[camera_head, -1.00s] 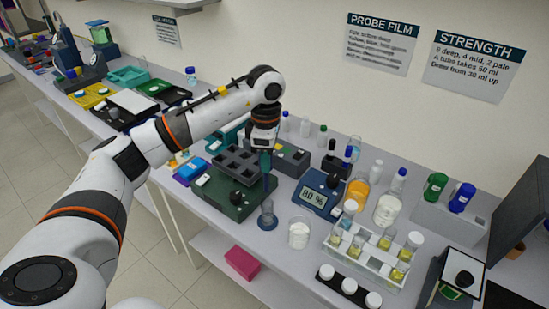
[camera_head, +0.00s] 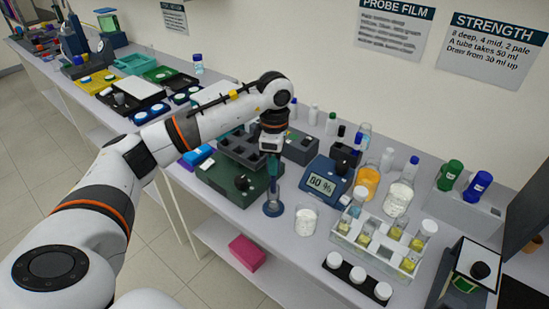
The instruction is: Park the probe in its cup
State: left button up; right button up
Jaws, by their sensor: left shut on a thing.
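My left gripper (camera_head: 272,151) points down and is shut on the upper part of the probe. The probe (camera_head: 273,168) is a slim upright stick with a teal upper part. My right gripper is not in view.
The dark green box (camera_head: 218,181) with a black knob stands close at left. A beaker of white stuff (camera_head: 306,219) is just right of the cup. A blue meter reading 80 % (camera_head: 322,184) and a tube rack (camera_head: 375,244) stand further right. The table's front edge is near.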

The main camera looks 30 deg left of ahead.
aim_at(274, 178)
pick_arm(q)
jog(key=shift+f+b, duration=2)
jog(key=shift+f, duration=0.95)
jog(key=shift+f+b, duration=0.3)
jog(key=shift+b, duration=0.05)
jog(key=o, duration=0.9)
jog(key=shift+o, duration=0.2)
jog(key=shift+r, duration=0.15)
notch_tip(274, 178, up, 10)
jog(key=shift+r+b, duration=0.15)
jog(key=shift+b, duration=0.5)
jog(key=shift+r, duration=0.75)
